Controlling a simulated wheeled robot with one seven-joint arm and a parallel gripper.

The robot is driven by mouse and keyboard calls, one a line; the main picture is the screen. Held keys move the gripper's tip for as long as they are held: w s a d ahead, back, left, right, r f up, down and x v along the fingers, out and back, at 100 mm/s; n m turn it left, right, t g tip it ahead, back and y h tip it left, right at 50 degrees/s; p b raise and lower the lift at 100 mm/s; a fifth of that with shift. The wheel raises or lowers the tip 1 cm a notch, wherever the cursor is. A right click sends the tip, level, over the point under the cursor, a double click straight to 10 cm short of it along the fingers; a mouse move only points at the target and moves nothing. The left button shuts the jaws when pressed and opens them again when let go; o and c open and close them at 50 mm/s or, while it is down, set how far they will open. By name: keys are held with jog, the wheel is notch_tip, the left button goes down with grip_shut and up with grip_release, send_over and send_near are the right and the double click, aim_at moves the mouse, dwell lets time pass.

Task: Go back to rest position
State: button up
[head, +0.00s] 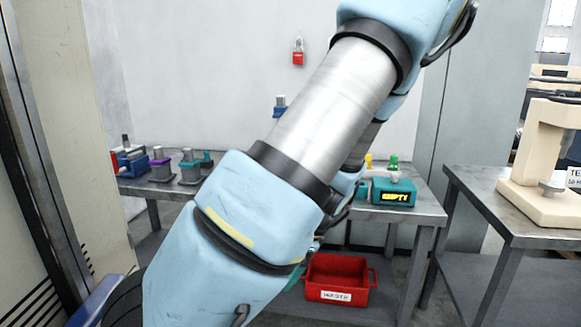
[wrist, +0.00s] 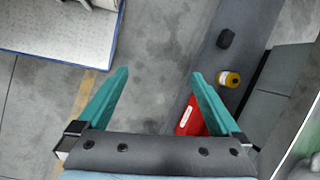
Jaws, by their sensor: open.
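My gripper (wrist: 158,85) shows in the wrist view with its two teal fingers spread wide. It is open and nothing is between the fingers; bare grey floor shows beyond them. In the head view my light-blue arm crosses the middle of the picture from lower left to upper right, and its gripper end is not clearly visible there.
At right, another table (head: 475,200) bears a beige machine (head: 545,165). A red padlock (head: 298,55) hangs on the wall.

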jog(key=s+a+r+n+h, duration=0.2)
jog(key=a+r+n, duration=0.1)
jog(key=r+n, duration=0.3)
jog(key=s+a+r+n+h, duration=0.2)
jog(key=r+n, duration=0.3)
jog(key=n, duration=0.3)
jog(key=shift+s+a+r+n+h+p, duration=0.3)
jog(key=shift+s+a+r, duration=0.1)
jog(key=shift+s, duration=0.15)
